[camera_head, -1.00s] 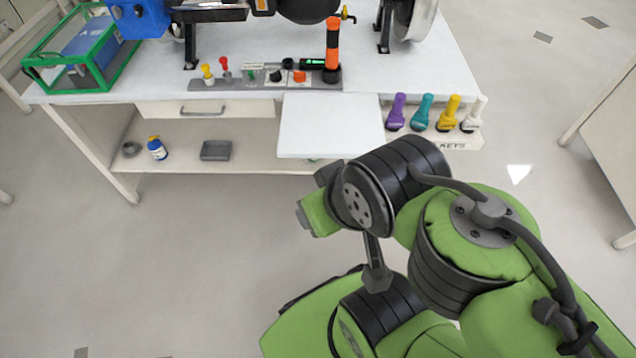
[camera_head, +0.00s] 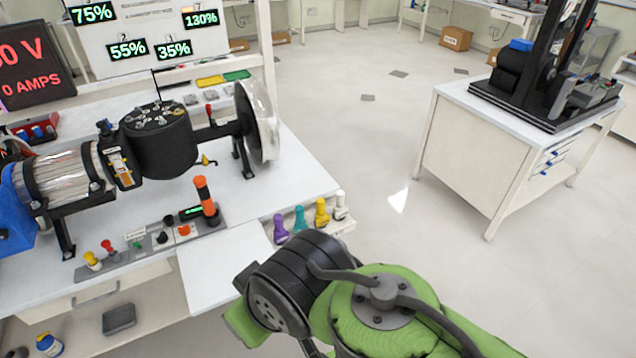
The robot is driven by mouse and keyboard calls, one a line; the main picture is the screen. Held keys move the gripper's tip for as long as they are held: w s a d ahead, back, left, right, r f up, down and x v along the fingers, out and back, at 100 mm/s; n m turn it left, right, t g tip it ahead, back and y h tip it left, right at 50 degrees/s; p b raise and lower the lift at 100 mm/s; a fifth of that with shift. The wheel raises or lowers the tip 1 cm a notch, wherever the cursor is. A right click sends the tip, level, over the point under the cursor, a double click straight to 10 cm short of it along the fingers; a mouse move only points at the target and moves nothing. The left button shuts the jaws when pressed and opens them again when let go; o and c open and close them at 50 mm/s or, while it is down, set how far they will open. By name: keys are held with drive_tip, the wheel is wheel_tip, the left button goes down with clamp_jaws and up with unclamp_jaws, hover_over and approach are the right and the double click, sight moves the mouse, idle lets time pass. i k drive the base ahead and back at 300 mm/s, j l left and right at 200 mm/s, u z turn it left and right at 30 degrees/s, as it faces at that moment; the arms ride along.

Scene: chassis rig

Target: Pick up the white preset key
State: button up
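The white preset key (camera_head: 340,206) stands upright at the right end of a row of keys on a small shelf at the bench's right front corner. To its left stand a yellow key (camera_head: 321,212), a teal key (camera_head: 300,219) and a purple key (camera_head: 280,229). My green and black arm is in the lower middle of the head view, in front of the key row, and its upper edge comes close to the purple key. My gripper's fingers are not in view. Nothing covers the white key.
The bench (camera_head: 300,170) carries a motor rig with a large metal disc (camera_head: 257,122) and a control strip with an orange-topped handle (camera_head: 205,200). A pull-out white board (camera_head: 222,262) juts forward. A second bench (camera_head: 455,150) stands right. Floor between the benches is clear.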

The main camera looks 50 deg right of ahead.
sight(340, 212)
drive_tip(key=z, duration=1.7)
drive_tip(key=i+l+u, duration=0.1)
drive_tip(key=u, duration=0.35)
drive_tip(key=l+u, duration=0.45)
drive_tip(key=i+l+u, duration=0.1)
drive_tip(key=u, duration=0.35)
drive_tip(key=l+u, duration=0.55)
drive_tip(key=u, duration=0.3)
drive_tip(key=k+l+u, duration=0.15)
drive_tip(key=u, duration=0.3)
drive_tip(key=k+l+u, duration=0.1)
drive_tip(key=l+u, duration=0.15)
drive_tip(key=u, duration=0.2)
